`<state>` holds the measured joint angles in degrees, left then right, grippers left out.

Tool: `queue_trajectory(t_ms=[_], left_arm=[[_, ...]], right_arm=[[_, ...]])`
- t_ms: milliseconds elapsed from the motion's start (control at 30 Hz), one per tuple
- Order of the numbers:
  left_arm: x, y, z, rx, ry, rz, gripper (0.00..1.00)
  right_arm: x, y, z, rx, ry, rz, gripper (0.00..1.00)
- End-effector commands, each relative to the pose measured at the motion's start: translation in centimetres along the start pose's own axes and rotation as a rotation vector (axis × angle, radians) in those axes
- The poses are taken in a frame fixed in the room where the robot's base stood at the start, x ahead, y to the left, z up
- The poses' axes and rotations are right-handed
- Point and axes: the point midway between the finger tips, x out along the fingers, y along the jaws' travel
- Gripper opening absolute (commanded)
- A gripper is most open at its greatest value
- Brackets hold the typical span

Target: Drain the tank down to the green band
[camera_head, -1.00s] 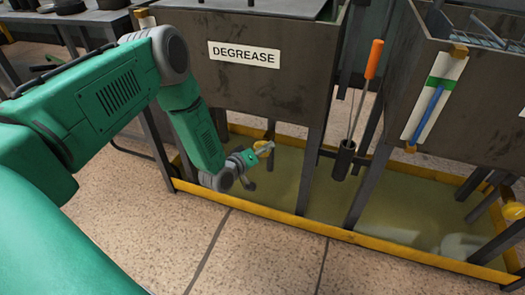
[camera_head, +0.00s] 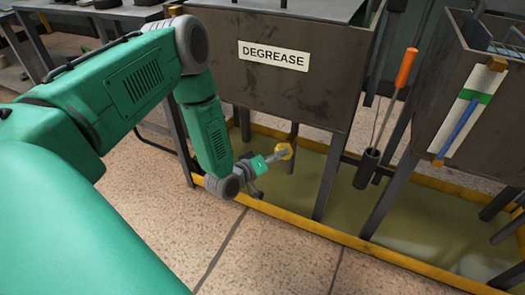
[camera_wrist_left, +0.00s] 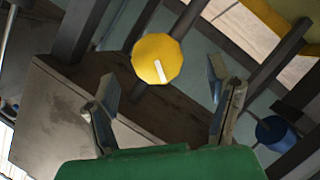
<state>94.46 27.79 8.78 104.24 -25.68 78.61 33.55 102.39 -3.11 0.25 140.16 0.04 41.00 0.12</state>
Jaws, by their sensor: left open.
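A dark tank labelled DEGREASE (camera_head: 273,56) stands at centre. A round yellow knob (camera_head: 284,151) shows below it; in the left wrist view the knob (camera_wrist_left: 152,52) has a white pointer mark. My left gripper (camera_head: 274,158) is at the knob's lower left. In the wrist view its fingers (camera_wrist_left: 165,95) are spread, with the knob appearing between and beyond them; I see no contact. The right-hand tank (camera_head: 433,65) carries a white gauge strip (camera_head: 486,78) with a green band (camera_head: 473,97) and a blue column (camera_head: 457,130). The column's top appears around the band. My right gripper is out of view.
A yellow-edged tray (camera_head: 330,232) holds shallow greenish liquid under the tanks. Tank legs (camera_head: 330,178) stand near the knob. An orange-handled tool (camera_head: 406,67) hangs in a dark holder (camera_head: 366,168) between the tanks. The tiled floor (camera_head: 250,262) in front is clear.

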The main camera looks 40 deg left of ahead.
Motion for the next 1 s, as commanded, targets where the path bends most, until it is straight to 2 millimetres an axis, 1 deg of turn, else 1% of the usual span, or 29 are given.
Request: queue_trajectory(t_ms=[33,200,300,400,533,733,767,800,867,967,1000], left_arm=[[-1.2,-0.1,0.0,-0.003,-0.002,-0.004,0.73],[-4.5,-0.2,0.0,-0.003,-0.002,-0.004,0.73],[-5.8,-0.2,0.0,-0.002,-0.002,-0.003,0.73],[-6.6,-0.2,0.0,-0.001,-0.001,-0.003,0.73],[-7.0,-0.2,0.1,-0.001,-0.001,-0.002,0.73],[-7.0,-0.2,0.0,-0.001,-0.001,-0.002,0.73],[-7.0,-0.2,0.0,0.000,-0.001,-0.002,0.70],[-7.0,-0.2,0.1,0.005,-0.002,-0.005,0.70],[-6.9,0.1,0.1,0.033,-0.005,-0.017,0.70],[-6.6,0.6,0.1,0.151,-0.014,-0.069,0.70],[-6.5,1.0,0.2,0.219,-0.016,-0.096,0.70]], right_arm=[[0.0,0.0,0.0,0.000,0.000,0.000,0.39],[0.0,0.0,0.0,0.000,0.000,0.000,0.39],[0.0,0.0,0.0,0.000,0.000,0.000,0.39],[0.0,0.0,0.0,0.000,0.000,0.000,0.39],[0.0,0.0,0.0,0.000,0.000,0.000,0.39],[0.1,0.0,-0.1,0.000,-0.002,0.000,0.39],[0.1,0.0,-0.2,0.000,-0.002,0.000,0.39],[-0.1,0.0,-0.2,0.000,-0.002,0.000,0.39],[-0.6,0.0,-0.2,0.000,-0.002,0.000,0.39],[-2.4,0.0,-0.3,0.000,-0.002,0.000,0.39],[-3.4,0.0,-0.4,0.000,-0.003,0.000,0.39]])
